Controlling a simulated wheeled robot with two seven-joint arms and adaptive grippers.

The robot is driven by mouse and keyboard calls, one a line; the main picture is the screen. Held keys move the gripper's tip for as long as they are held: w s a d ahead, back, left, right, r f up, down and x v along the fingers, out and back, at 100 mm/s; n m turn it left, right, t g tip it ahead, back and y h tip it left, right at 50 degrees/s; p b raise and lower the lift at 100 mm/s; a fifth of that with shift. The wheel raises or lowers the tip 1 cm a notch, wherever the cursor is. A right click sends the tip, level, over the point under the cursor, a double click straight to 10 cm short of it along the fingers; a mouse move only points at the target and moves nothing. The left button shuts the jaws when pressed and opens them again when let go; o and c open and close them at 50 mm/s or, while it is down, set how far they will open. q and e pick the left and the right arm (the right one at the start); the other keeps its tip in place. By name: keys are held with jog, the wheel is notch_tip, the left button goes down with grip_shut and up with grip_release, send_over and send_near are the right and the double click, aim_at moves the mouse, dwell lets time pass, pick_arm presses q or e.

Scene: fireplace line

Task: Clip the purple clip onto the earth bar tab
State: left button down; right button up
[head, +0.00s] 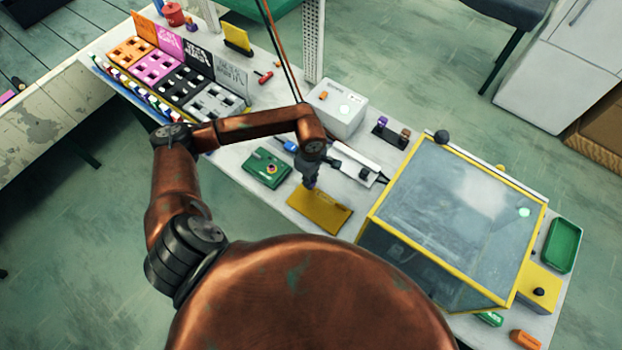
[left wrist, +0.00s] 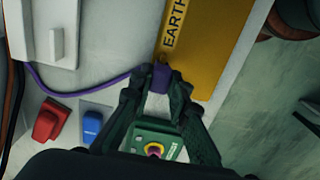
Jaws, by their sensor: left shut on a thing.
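A purple lead runs from the clip to the left. The clip is at the corner edge of the yellow plate marked EARTH (left wrist: 205,45). A small tab shows just beyond the clip; I cannot tell whether the clip is around it. My right gripper is not in view.
A green box with a button (head: 266,168) stands left of the bar. A blue clip (left wrist: 92,126) and a red clip (left wrist: 47,124) lie nearby. A white unit (head: 357,164) is behind. A yellow-framed clear case (head: 449,215) stands to the right.

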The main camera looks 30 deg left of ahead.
pick_arm(q)
jog(key=shift+f, duration=0.2)
jog(key=c, duration=1.7)
grip_release()
jog(key=shift+c, duration=0.2)
jog(key=shift+r, duration=0.1)
jog(key=shift+r+p, duration=1.2)
jog(key=shift+r, duration=1.3)
notch_tip(320, 180, up, 12)
